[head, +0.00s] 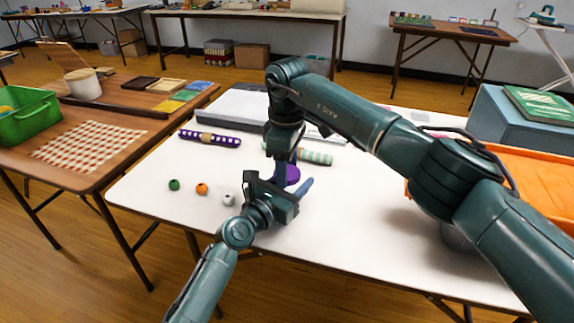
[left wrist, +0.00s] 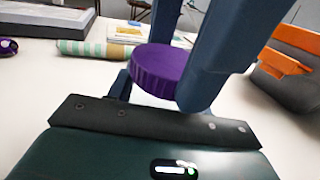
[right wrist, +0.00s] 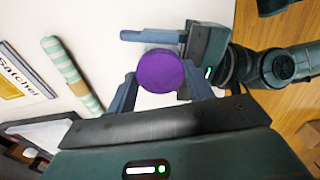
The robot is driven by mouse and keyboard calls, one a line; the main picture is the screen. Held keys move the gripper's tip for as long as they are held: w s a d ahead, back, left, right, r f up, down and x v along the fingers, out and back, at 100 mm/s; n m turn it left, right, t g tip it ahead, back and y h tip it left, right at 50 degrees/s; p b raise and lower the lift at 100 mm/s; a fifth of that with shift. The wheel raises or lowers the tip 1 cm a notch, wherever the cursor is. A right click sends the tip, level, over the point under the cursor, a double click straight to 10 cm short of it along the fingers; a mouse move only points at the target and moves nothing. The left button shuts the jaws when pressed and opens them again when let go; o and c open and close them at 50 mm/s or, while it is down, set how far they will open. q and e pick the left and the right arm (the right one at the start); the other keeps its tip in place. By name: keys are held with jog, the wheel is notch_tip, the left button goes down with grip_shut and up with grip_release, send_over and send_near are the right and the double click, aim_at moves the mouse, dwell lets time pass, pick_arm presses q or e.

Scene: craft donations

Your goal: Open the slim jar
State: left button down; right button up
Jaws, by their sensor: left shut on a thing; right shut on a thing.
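The slim jar shows mainly as a round purple ridged lid (left wrist: 165,72), seen from above in the right wrist view (right wrist: 160,70) and partly hidden in the head view (head: 292,174). The jar's body is almost wholly hidden, so I cannot tell whether the lid is seated or loose. My left gripper (head: 288,187) comes in low from the side, shut on the jar at or below the lid. My right gripper (right wrist: 160,88) comes down from above, shut on the lid with a finger on each side.
A purple dotted roll (head: 210,138) and a mint striped roll (head: 315,157) lie behind the jar. Green (head: 174,185), orange (head: 202,189) and white (head: 228,199) balls lie to the left. An orange container (head: 535,185) stands at right.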

jog(key=c, duration=0.4)
jog(key=n, duration=1.3)
jog(key=shift+r, duration=0.1)
jog(key=n, duration=0.6)
jog(key=shift+n, duration=0.4)
jog(key=n, duration=0.8)
jog(key=shift+n, duration=0.4)
jog(key=n, duration=1.2)
jog(key=shift+n, duration=0.4)
jog(key=n, duration=1.2)
jog(key=shift+r+n, duration=0.1)
jog(key=shift+n, duration=0.2)
jog(key=shift+r, duration=0.2)
